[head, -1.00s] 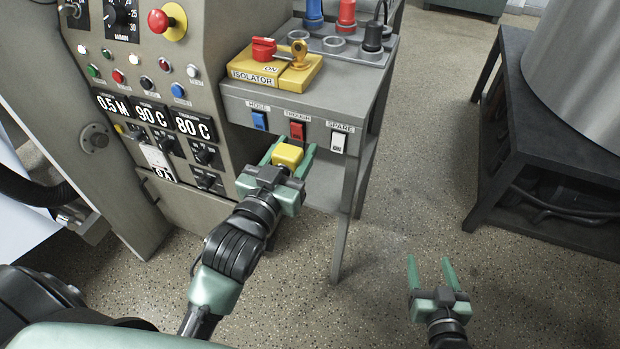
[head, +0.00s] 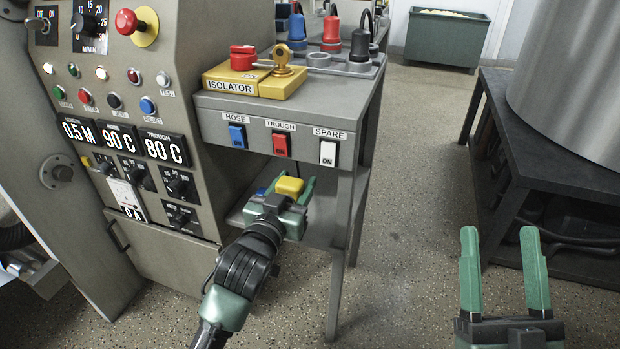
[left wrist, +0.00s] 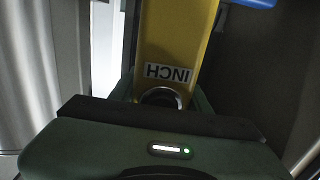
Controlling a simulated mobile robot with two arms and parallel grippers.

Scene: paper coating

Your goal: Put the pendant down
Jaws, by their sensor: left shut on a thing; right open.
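The pendant is yellow and shows in the head view (head: 290,186) between the fingers of my left gripper (head: 284,194). In the left wrist view, the pendant (left wrist: 176,40) bears an INCH label and lies along the jaws. My left gripper is shut on it, below the switch panel and in front of the stand's lower shelf (head: 236,217). Whether the pendant touches the shelf cannot be told. Much of the pendant is hidden by the gripper. My right gripper (head: 504,262) is open and empty at the lower right, over the floor.
A grey stand (head: 345,107) carries the yellow isolator block (head: 255,83) with a key and several plugs. Its front has HOSE, TROUGH and SPARE switches. The control panel (head: 130,118) stands to the left. A dark table (head: 560,180) with a metal drum is at right. Floor between is clear.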

